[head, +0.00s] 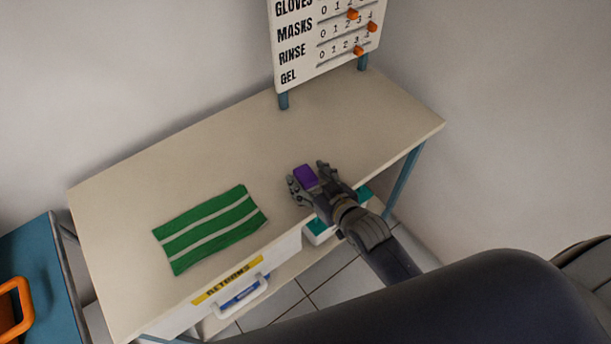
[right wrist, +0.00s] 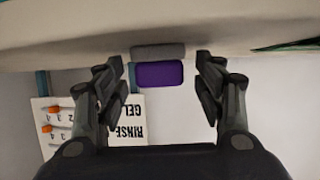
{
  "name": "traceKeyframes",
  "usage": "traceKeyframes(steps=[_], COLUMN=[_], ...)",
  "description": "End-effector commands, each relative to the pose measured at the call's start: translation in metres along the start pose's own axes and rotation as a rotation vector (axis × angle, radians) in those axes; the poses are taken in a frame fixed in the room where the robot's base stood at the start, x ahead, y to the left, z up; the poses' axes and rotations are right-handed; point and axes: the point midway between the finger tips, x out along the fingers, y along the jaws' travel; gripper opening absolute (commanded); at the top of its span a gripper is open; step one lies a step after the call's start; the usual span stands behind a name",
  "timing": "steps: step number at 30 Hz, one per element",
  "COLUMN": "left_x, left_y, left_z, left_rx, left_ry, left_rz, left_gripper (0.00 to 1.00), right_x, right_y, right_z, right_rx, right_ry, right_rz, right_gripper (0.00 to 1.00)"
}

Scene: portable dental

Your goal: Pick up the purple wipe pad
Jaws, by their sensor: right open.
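The purple wipe pad (head: 306,175) is a small block at the right part of the beige table, near its front edge. My right gripper (head: 309,182) is open, with one finger on each side of the pad. In the right wrist view, the purple pad (right wrist: 160,74) shows between the open fingers of the right gripper (right wrist: 159,82), with visible gaps on both sides. A grey strip lies along the pad in that view; I cannot tell if it is part of the pad or its shadow. My left gripper is not in view.
A green-and-white striped cloth (head: 210,228) lies left on the table (head: 210,150). A board with orange sliders (head: 325,45) stands at the back. A drawer marked RETURNS (head: 228,280) is at the front. A teal-and-white container (head: 320,229) sits below the table edge.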

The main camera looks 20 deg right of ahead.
Motion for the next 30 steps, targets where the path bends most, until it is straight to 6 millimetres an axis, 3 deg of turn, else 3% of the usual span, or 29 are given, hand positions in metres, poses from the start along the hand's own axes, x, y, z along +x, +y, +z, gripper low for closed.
traceKeyframes(steps=[7,12,13,23,30], left_x=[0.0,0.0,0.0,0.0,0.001], left_y=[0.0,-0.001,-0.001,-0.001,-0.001], left_z=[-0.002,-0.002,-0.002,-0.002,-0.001], left_rx=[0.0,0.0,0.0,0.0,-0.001], left_ry=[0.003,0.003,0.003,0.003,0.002], left_rz=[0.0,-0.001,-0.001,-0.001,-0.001], left_gripper=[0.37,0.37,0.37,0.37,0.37], right_x=[0.001,0.001,0.001,0.001,-0.004], right_y=[0.0,0.0,0.0,0.0,0.0], right_z=[0.001,0.001,0.001,0.0,-0.011], right_rx=[0.0,0.0,0.001,0.001,0.001], right_ry=[-0.001,-0.001,-0.001,-0.001,0.002], right_rz=[-0.001,-0.001,-0.001,-0.001,0.0], right_gripper=[0.61,0.23,0.19,0.19,0.19])
